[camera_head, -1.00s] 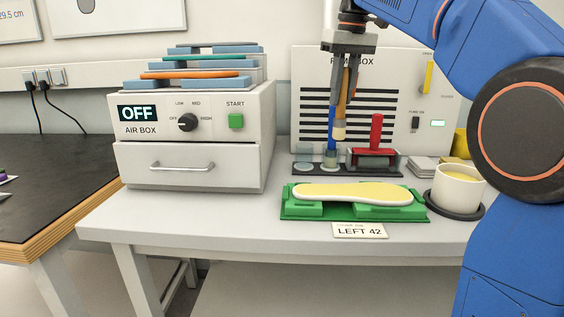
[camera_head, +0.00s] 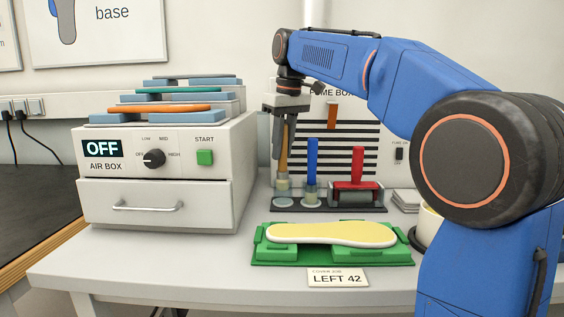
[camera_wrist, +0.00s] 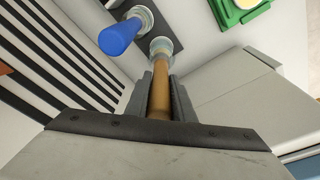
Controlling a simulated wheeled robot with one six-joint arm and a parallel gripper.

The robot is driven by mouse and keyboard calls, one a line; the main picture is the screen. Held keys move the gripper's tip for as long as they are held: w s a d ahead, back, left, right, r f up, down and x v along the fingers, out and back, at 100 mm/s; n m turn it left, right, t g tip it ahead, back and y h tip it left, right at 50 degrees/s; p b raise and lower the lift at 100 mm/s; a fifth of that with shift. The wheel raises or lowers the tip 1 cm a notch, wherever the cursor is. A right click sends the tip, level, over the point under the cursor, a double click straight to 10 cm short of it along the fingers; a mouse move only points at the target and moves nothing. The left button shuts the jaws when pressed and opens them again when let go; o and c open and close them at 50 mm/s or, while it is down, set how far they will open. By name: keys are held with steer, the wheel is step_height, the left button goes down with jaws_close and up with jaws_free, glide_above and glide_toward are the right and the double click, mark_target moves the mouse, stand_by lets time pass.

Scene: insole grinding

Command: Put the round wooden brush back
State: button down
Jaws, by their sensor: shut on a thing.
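The round wooden brush (camera_head: 284,158) is upright in my gripper (camera_head: 283,145), its pale bristle end pointing down. In the wrist view the brush's brown handle (camera_wrist: 159,95) runs between the two dark fingers of my gripper (camera_wrist: 160,95). The bristle end is over or at the left round place (camera_head: 284,203) of the dark holder tray (camera_head: 331,209). I cannot tell whether it touches the tray. A blue-handled brush (camera_head: 312,160) stands just right of it, and it also shows in the wrist view (camera_wrist: 120,38).
A red-handled roller (camera_head: 357,180) sits at the tray's right. In front, a yellow insole (camera_head: 330,234) lies on a green fixture (camera_head: 335,256). The white air box (camera_head: 165,215) stands to the left, the vented fume box (camera_head: 370,130) behind. A cup (camera_head: 428,228) is partly hidden by my arm.

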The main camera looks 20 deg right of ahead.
mark_target(287, 126)
steer(key=shift+f, duration=1.9)
steer(key=c, duration=1.5)
jaws_free()
steer(key=r, duration=0.4)
steer(key=s+r, duration=0.1)
steer(key=r, duration=0.3)
steer(key=d+r, duration=0.1)
steer(key=r, duration=0.3)
steer(key=shift+s, duration=0.35)
